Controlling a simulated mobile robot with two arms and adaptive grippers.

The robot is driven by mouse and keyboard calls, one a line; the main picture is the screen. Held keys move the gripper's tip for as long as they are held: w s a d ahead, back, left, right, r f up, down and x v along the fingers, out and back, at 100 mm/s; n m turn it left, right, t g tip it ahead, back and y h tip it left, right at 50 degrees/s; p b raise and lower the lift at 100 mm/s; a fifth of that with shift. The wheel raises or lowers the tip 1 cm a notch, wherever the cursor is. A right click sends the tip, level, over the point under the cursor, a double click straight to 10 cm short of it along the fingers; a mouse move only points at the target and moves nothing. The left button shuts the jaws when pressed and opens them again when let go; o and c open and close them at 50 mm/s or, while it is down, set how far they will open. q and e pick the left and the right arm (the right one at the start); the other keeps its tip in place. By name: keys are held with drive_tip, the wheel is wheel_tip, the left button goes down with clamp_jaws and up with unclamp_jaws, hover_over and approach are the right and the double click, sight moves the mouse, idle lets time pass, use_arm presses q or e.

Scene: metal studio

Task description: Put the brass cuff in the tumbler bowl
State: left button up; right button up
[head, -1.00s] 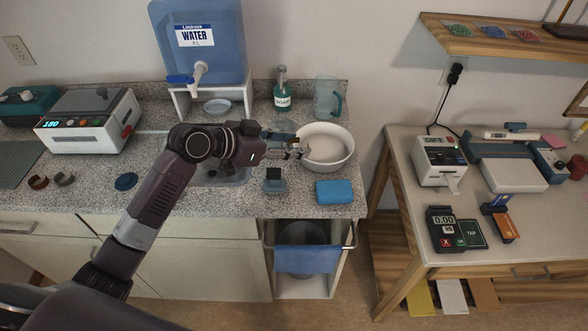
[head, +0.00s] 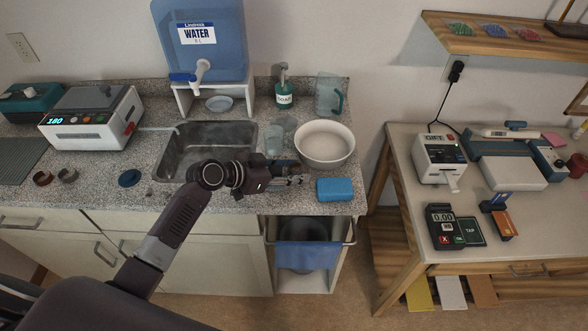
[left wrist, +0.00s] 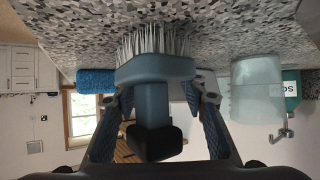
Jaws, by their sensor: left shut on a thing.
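Two small open cuffs lie on the counter at the far left in the head view: a red-brown cuff (head: 43,178) and a greyer cuff (head: 67,175). I cannot tell surely which is brass. A white round bowl (head: 325,146) stands right of the sink; it looks empty, and I cannot tell if it is the tumbler bowl. My left gripper (head: 297,180) is low over the counter in front of this bowl, far right of the cuffs. In the left wrist view its fingers are shut on a blue brush (left wrist: 155,72) with a black knob, its bristles at the counter.
A blue sponge (head: 335,189) lies just right of the gripper. A clear cup (head: 273,140), soap bottle (head: 283,94) and glass jug (head: 329,95) stand behind. The sink (head: 195,145) lies left. A white machine (head: 90,122) stands behind the cuffs.

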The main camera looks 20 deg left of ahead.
use_arm(q)
drive_tip(key=shift+f, duration=0.2)
drive_tip(key=o, duration=1)
drive_tip(key=shift+r, duration=0.15)
